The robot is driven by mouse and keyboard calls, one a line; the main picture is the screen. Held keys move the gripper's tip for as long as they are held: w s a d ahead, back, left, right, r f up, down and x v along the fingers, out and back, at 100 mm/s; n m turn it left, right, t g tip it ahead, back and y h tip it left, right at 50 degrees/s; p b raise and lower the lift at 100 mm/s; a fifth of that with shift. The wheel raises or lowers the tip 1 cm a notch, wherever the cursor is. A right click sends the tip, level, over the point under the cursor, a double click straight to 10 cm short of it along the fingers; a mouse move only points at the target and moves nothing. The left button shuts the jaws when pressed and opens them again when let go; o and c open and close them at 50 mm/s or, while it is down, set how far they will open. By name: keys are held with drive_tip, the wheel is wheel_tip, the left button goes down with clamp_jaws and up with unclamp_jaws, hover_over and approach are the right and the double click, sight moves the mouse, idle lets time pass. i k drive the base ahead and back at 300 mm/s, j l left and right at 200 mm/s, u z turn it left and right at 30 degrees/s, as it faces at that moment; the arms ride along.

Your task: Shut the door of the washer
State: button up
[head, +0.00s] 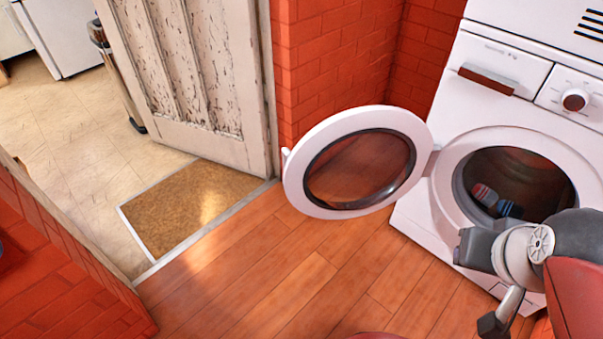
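The white washer (428,218) stands at the right with its round opening uncovered. Its round door (359,162), a white ring with dark clear glass, is swung wide open to the left and hangs from the left side of the opening. Red and blue-grey items (492,200) lie inside the drum. My arm is at the lower right, in front of the washer's lower part and the opening's lower right edge. Its dark grey end part (476,249) is just below the opening, right of the door and apart from it. I cannot make out fingertips.
A worn white room door (190,70) stands open at the upper left, by a brown doormat (190,205). Red brick walls (335,50) stand behind the washer door and at the lower left. The wooden floor (270,270) below the washer door is clear.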

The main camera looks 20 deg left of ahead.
sight(296, 165)
drive_tip(key=i+j+u, duration=0.1)
drive_tip(key=u, duration=0.35)
drive_tip(key=i+j+u, duration=0.15)
drive_tip(key=u, duration=0.3)
drive_tip(key=i+j+u, duration=0.15)
drive_tip(key=u, duration=0.35)
drive_tip(key=i+j+u, duration=0.1)
drive_tip(key=u, duration=0.35)
drive_tip(key=i+z, duration=0.1)
drive_tip(key=i, duration=0.6)
drive_tip(key=i+j+z, duration=0.1)
drive_tip(key=i, duration=0.6)
drive_tip(key=i+j+z, duration=0.15)
drive_tip(key=i, duration=0.55)
drive_tip(key=i+j+z, duration=0.1)
drive_tip(key=z, duration=3.75)
drive_tip(key=k+l+u, duration=0.1)
drive_tip(key=u, duration=0.25)
drive_tip(key=l, duration=0.1)
